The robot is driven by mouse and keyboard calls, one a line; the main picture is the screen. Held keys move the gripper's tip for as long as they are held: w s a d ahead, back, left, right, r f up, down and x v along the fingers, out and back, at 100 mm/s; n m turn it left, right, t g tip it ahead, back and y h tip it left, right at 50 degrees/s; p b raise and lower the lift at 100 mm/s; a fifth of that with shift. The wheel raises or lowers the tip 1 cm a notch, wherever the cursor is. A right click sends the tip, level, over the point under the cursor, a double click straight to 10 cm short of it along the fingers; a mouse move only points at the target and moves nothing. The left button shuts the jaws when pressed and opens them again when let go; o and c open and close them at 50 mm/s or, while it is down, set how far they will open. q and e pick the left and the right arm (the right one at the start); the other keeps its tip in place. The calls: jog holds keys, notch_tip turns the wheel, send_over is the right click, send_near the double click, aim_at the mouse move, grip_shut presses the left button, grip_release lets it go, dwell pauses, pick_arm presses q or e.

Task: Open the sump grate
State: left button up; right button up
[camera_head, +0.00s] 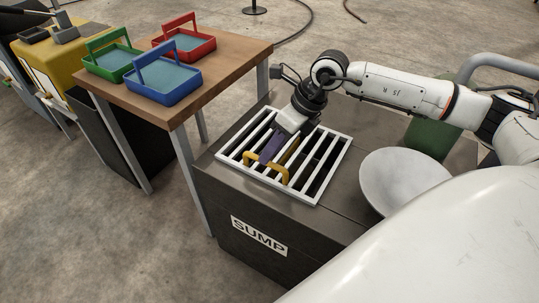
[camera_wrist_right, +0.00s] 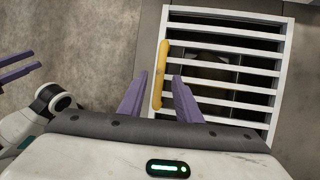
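The white barred grate (camera_head: 333,170) lies flat over the opening in the top of the dark sump box (camera_head: 215,185). A yellow handle (camera_head: 268,163) stands on its near side; it also shows in the right wrist view (camera_wrist_right: 161,62). My right gripper (camera_head: 270,150) is above the grate by the handle, pointing down. In the right wrist view its purple fingers (camera_wrist_right: 157,85) are apart, with the handle in line with the gap; I cannot tell whether they touch it. My left gripper (camera_wrist_right: 30,70) shows its purple fingers apart and empty at the left edge of that view.
A pale round dish (camera_head: 400,180) sits on the box top right of the grate. A wooden table (camera_head: 225,72) behind left holds red (camera_head: 185,45), green (camera_head: 108,62) and blue (camera_head: 165,82) trays. A dark shape (camera_wrist_right: 212,72) lies under the bars.

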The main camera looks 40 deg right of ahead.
jog(key=shift+x, duration=1.05)
jog(key=shift+c, duration=0.3)
grip_shut()
